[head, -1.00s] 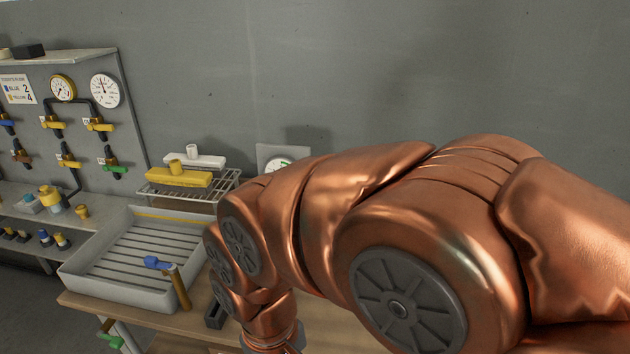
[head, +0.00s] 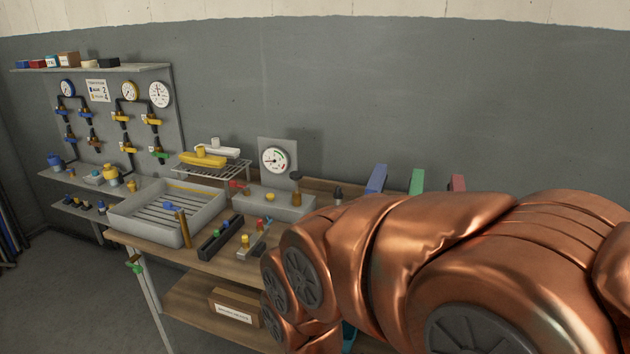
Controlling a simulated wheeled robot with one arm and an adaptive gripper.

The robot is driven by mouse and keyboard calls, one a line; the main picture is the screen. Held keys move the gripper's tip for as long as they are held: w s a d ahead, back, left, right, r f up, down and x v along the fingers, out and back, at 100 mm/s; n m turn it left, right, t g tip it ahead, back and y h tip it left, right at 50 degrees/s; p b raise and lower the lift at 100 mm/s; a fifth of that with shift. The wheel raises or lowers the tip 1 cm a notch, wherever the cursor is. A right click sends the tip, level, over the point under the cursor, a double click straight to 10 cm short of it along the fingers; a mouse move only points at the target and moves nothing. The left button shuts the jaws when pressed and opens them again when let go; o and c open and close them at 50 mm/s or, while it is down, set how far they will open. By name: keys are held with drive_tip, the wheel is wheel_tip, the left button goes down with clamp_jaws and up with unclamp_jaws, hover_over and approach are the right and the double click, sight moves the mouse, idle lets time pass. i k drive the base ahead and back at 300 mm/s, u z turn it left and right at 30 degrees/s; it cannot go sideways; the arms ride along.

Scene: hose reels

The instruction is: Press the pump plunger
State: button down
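A pale grey block (head: 278,205) stands on the wooden bench, with a gauge panel (head: 272,160) behind it. An upright brass stem with a dark knob (head: 296,188) rises at its right end and looks like the pump plunger. A red lever (head: 238,185) and a small yellow knob (head: 270,197) are also on the block. My copper arm fills the lower right, in front of the bench and to the right of the pump. My gripper is not in view; the arm's end runs out below the frame.
A slatted grey tray (head: 168,212) stands left of the pump, with a rack (head: 212,165) behind it. A black channel (head: 220,240) and a small fixture (head: 253,240) lie in front. A valve board (head: 125,120) is further left. Blue (head: 376,178), green and red blocks stand right.

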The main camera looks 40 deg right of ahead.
sight(294, 176)
drive_tip(key=u, duration=0.65)
drive_tip(key=i, duration=1.4)
drive_tip(key=z, duration=0.85)
drive_tip(key=i, duration=0.35)
drive_tip(key=z, duration=0.4)
